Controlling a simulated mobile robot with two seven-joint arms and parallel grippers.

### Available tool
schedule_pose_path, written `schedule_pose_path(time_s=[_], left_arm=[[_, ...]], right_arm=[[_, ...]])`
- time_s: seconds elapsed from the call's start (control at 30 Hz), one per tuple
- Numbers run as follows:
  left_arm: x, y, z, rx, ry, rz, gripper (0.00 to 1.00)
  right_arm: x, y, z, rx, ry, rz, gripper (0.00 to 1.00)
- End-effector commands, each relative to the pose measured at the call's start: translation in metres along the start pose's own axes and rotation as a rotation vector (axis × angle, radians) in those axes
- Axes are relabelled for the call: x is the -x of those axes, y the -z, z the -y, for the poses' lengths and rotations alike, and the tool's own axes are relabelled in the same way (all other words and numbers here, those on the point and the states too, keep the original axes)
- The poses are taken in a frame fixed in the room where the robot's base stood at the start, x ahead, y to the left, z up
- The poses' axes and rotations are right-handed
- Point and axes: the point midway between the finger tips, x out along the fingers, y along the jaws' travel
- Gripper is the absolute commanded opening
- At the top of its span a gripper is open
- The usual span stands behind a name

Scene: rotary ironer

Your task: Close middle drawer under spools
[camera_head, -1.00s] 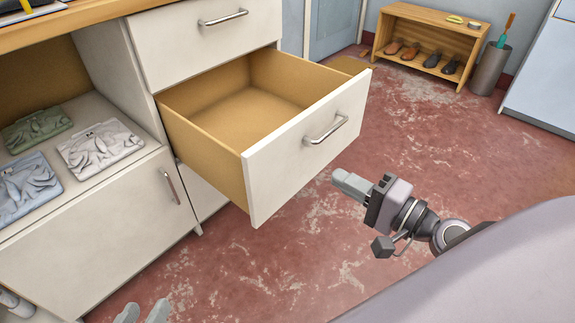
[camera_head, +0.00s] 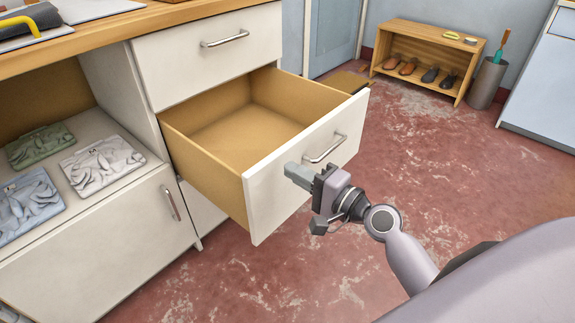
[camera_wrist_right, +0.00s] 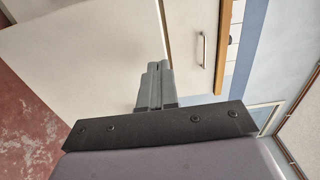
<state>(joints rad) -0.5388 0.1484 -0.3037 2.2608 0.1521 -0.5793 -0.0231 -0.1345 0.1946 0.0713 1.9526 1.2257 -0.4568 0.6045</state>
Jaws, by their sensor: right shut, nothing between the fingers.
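The middle drawer (camera_head: 262,190) is pulled well out of the cabinet and is empty, with a white front, a metal bar handle (camera_head: 326,149) and a wooden inside. My right gripper (camera_head: 290,170) is shut and empty, with its fingertips at the drawer's front, left of and below the handle. I cannot tell whether they touch it. In the right wrist view the shut fingers (camera_wrist_right: 154,76) point at a white panel. My left gripper is not in view, and no spools can be made out.
A closed drawer (camera_head: 210,55) is above. Folded cloths (camera_head: 100,165) lie on the open shelf at left, over a closed door (camera_head: 110,245). A wooden shoe rack (camera_head: 425,58) and a grey bin (camera_head: 487,82) stand at the back. The red floor right of the drawer is clear.

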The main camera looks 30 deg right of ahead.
Motion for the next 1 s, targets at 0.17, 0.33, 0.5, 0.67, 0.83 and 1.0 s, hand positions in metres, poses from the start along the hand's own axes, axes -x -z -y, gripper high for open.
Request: schedule_pose_path(time_s=[0.17,0.33,0.5,0.67,0.83,1.0], left_arm=[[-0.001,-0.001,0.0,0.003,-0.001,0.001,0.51],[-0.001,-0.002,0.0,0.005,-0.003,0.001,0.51],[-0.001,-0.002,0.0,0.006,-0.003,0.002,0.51],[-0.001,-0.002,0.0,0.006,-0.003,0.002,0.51],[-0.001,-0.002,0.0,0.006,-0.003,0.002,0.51],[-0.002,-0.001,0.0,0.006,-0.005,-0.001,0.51]], right_arm=[[-0.019,0.0,0.0,0.0,0.001,0.0,0.0],[-0.026,0.0,-0.001,0.001,-0.001,0.0,0.0],[-0.026,0.0,-0.001,0.001,-0.002,0.0,0.0],[-0.026,0.0,-0.001,0.001,-0.001,0.0,0.0],[-0.031,0.0,0.0,0.001,0.0,0.0,0.0],[-0.053,0.0,0.001,0.0,0.002,0.001,0.0]])
